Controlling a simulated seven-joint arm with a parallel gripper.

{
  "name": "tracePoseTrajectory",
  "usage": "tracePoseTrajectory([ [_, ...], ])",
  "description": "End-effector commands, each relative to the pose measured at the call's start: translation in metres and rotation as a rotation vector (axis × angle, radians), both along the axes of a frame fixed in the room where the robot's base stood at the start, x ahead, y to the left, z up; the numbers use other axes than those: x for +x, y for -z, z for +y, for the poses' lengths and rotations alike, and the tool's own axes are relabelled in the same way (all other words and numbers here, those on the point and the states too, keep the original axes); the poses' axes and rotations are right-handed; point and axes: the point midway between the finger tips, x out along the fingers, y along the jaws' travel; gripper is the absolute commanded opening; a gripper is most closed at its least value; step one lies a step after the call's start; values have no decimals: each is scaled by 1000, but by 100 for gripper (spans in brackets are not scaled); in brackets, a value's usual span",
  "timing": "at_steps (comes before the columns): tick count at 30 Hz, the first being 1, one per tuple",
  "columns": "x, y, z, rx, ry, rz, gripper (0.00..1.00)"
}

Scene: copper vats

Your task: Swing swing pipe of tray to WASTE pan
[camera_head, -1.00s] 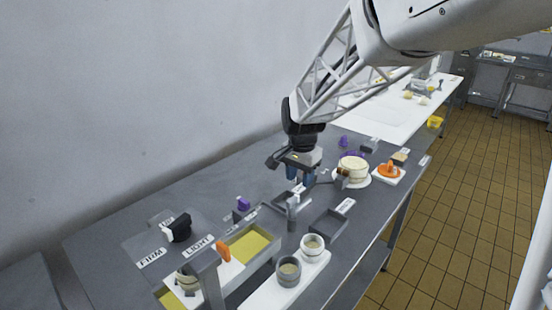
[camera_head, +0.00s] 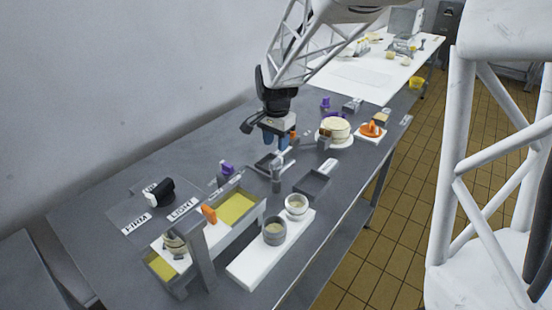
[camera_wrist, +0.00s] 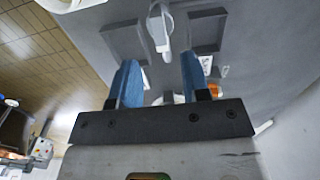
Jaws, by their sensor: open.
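The swing pipe (camera_head: 277,181) stands as a grey post on the dark table between two shallow dark pans. One pan (camera_head: 313,183) is to its right, the other pan (camera_head: 262,163) behind it, partly hidden under the gripper. The label by the right pan is too small to read, so I cannot tell which pan is WASTE. My gripper (camera_head: 276,147) points down behind and above the pipe, its blue fingers apart and empty. In the wrist view the pipe's pale arm (camera_wrist: 161,28) shows beyond and between the fingertips (camera_wrist: 158,62), with a pan on each side (camera_wrist: 125,41).
Behind right stand a cream round (camera_head: 335,129) on a plate and an orange item (camera_head: 371,129). A wall is at left.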

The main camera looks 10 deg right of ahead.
Motion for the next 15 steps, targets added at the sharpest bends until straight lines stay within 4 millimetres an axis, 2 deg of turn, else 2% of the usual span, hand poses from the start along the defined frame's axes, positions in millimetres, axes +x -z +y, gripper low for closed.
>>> tracePoseTrajectory([
  [15, 0, 57, 0, 0, 0, 1, 43],
])
